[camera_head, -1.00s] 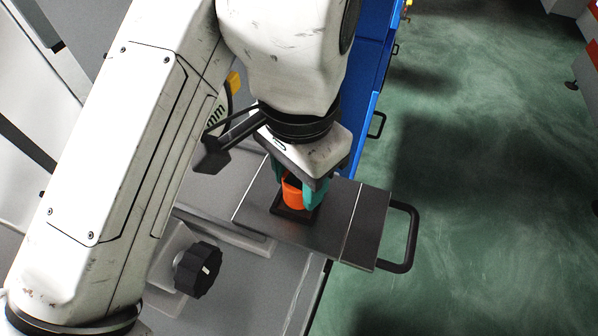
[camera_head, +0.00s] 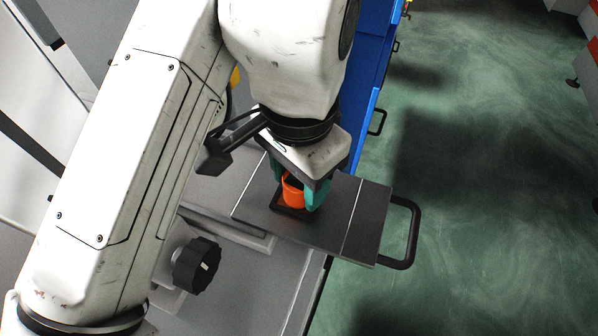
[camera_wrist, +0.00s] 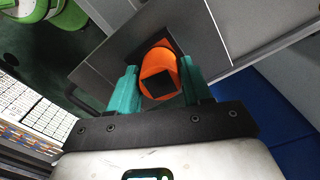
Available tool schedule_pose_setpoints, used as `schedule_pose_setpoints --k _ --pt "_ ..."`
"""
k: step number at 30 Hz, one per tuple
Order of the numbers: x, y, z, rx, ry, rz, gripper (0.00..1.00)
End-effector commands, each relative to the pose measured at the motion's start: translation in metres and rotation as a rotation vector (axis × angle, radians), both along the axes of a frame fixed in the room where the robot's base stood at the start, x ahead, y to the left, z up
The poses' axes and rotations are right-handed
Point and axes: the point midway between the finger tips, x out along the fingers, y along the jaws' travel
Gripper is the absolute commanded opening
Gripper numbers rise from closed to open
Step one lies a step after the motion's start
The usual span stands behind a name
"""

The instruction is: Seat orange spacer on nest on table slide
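The orange spacer (camera_head: 293,193) is a short round piece with a dark square opening, seen in the wrist view (camera_wrist: 146,74). It stands between the teal fingers of my gripper (camera_head: 298,187), over the dark square nest (camera_head: 283,208). In the wrist view the fingers (camera_wrist: 159,85) lie close against both sides of the spacer, and my gripper looks shut on it. The nest lies on the grey table slide (camera_head: 335,230). The spacer's lower end is partly hidden, so I cannot tell whether it is fully down in the nest.
The slide has a black handle (camera_head: 411,235) at its right end. A black knob (camera_head: 197,265) is at the lower left. A blue cabinet (camera_head: 372,90) stands behind the slide.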

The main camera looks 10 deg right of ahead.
Motion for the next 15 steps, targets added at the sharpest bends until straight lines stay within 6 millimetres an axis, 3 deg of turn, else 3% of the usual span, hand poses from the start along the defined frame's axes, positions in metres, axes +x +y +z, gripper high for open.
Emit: schedule_pose_setpoints --k 7,15 --pt "0.0000 0.0000 0.0000 0.000 0.000 0.000 0.73" --pt "0.0000 0.0000 0.0006 0.000 0.000 0.000 0.73"
